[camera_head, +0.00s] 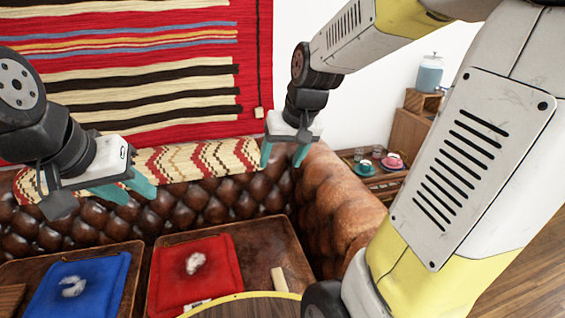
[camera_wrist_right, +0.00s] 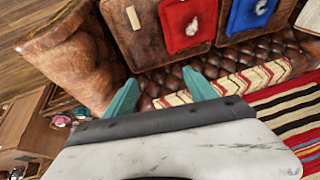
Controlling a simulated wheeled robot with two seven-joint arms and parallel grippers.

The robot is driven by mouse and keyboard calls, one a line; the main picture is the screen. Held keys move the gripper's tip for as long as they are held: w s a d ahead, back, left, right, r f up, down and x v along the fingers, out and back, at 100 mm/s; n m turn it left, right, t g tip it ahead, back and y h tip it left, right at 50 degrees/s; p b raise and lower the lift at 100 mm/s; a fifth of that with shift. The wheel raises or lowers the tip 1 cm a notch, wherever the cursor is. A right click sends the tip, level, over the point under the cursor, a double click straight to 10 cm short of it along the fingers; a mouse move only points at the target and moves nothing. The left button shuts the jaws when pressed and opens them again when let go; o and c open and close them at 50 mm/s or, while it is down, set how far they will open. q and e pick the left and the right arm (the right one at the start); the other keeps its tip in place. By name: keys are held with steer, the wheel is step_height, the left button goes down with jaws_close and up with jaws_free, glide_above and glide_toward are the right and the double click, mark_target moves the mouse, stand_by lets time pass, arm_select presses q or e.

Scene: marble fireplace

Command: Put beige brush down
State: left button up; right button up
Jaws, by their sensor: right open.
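The beige brush (camera_head: 279,279), a small pale block, lies on the brown seat (camera_head: 262,250) to the right of the red cloth. It also shows at the top of the right wrist view (camera_wrist_right: 133,17). My right gripper (camera_head: 284,156) is open and empty, high above the seat near the sofa's back, apart from the brush. Its two teal fingers (camera_wrist_right: 162,95) are spread in the right wrist view. My left gripper (camera_head: 128,194) is at the left in front of the sofa's back, its teal fingers apart with nothing seen between them.
A red cloth (camera_head: 222,274) and a blue cloth (camera_head: 52,290) with whitish tufts lie on the seats. The tufted leather sofa arm (camera_head: 345,200) rises at the right. A round wooden top (camera_head: 245,308) is at the front. Cups (camera_head: 391,161) stand on a side table behind.

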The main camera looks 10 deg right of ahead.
steer(key=s+r+t, duration=0.1)
steer(key=s+r, duration=0.3)
steer(key=s, duration=0.8)
steer(key=shift+s+a+r+t, duration=0.25)
steer(key=shift+s+r+t, duration=0.05)
steer(key=shift+s+r, duration=0.1)
steer(key=shift+o, duration=0.4)
